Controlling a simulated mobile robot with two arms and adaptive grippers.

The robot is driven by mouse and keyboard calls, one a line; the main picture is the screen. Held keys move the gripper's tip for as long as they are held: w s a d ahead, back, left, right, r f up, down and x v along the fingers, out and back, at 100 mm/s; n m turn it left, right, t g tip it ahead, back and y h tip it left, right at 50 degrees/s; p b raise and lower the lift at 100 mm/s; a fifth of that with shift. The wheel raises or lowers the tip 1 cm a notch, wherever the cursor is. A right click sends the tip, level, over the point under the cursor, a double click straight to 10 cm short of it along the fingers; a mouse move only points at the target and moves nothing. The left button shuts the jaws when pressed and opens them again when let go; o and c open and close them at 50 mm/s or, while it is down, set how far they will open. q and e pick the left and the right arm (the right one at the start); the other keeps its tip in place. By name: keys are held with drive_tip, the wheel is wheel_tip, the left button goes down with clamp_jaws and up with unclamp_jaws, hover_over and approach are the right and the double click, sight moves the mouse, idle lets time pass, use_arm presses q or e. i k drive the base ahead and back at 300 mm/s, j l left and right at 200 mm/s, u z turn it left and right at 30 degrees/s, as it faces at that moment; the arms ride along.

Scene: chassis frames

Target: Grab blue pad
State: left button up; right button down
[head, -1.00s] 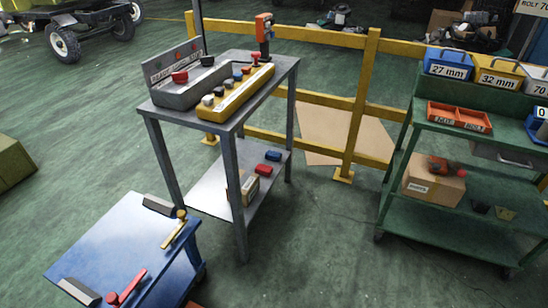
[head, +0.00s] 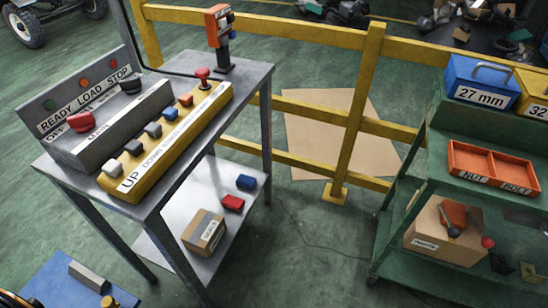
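A small blue pad (head: 246,182) lies on the lower shelf (head: 178,219) of the grey metal table, near its right end. A similar red pad (head: 232,203) lies just in front of it, to its left. Neither of my grippers shows in the head view.
The grey table's top (head: 255,75) carries a grey switch panel, a yellow button pendant (head: 170,140) and an orange tool on a stand. A table leg (head: 266,140) stands just right of the blue pad. Yellow railing (head: 359,110) stands behind, a green cart (head: 440,190) right.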

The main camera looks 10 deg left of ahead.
sight(243, 180)
drive_tip(key=i+u, duration=0.15)
drive_tip(key=i, duration=0.3)
drive_tip(key=i+l+u, duration=0.1)
drive_tip(key=i, duration=0.35)
drive_tip(key=i+l+u, duration=0.15)
drive_tip(key=i, duration=0.25)
